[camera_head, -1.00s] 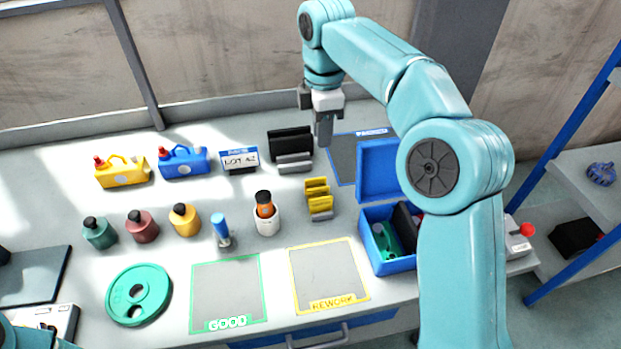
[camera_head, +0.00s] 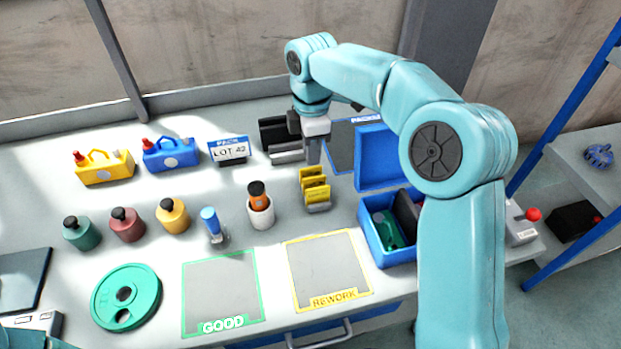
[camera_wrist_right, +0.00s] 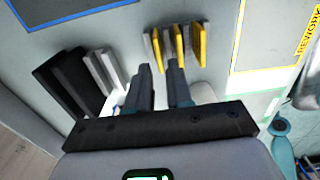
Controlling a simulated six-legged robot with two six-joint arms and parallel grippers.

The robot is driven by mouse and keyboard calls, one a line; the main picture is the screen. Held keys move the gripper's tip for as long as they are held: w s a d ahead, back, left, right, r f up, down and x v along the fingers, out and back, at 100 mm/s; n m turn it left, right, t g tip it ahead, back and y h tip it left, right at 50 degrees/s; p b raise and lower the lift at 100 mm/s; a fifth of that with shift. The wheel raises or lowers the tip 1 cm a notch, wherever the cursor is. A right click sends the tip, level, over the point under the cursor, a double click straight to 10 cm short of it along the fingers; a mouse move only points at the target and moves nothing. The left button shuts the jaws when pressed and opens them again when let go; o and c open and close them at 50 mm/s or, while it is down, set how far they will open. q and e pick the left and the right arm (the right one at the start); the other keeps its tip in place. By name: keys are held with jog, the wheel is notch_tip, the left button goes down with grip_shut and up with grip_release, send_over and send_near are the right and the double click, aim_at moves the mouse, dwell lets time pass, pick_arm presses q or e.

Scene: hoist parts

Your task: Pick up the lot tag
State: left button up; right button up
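A small white card with a blue top edge reads "LOT 42" (camera_head: 228,150) and stands at the back of the bench. Several yellow tags (camera_head: 314,186) stand in a grey holder, which also shows in the wrist view (camera_wrist_right: 178,42). A grey slotted piece (camera_head: 287,157) lies in front of a black holder (camera_head: 272,133). My right gripper (camera_head: 313,160) is just right of this grey piece. In the right wrist view its two fingers (camera_wrist_right: 165,78) are apart with nothing between them, below the yellow tags. My left gripper is out of view.
Yellow (camera_head: 104,168) and blue (camera_head: 170,155) jugs stand at the back left. Small bottles (camera_head: 172,215) and a white cup (camera_head: 260,212) stand mid-bench. An open blue box (camera_head: 385,262) is at the right. The GOOD (camera_head: 222,290) and REWORK (camera_head: 328,265) areas are bare.

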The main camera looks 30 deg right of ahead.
aim_at(311, 168)
notch_tip(311, 168, down, 6)
jog(key=shift+w+f+b, duration=0.1)
jog(key=shift+f+b, duration=0.05)
jog(key=shift+b, duration=0.4)
grip_shut()
